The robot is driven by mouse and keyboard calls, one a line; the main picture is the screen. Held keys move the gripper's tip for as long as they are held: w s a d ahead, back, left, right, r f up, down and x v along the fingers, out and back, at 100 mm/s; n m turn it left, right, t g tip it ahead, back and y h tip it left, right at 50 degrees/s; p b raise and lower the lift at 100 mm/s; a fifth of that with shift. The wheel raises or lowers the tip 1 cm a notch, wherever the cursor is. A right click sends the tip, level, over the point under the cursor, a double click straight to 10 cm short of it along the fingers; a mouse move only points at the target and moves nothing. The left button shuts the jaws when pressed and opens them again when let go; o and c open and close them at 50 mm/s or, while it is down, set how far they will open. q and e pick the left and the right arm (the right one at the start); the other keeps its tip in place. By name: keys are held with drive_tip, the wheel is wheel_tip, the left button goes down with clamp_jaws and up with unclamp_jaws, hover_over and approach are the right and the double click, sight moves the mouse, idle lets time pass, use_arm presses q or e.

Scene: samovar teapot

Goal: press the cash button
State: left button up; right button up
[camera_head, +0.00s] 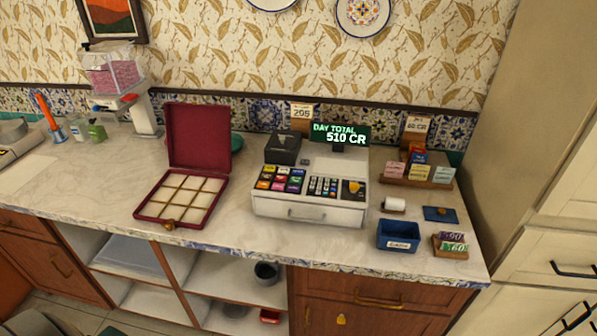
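The white cash register (309,207) stands on the marble counter, with its drawer shut. Its left side has several coloured keys (281,178), its middle a dark number keypad (323,187), and its right a larger gold-coloured key (353,187). The labels are too small to read, so I cannot tell which key is the cash button. The green display (340,134) above it reads "DAY TOTAL 510 CR". Neither of my grippers can be made out in this view, and nothing is seen touching the register.
An open red box (158,210) with empty compartments lies left of the register. A blue bin (398,235), a paper roll (395,204) and a card rack (418,180) are at the right. A black box (283,149) stands behind the coloured keys. Counter in front of the register is clear.

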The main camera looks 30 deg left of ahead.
use_arm(q)
clamp_jaws()
idle(1.0)
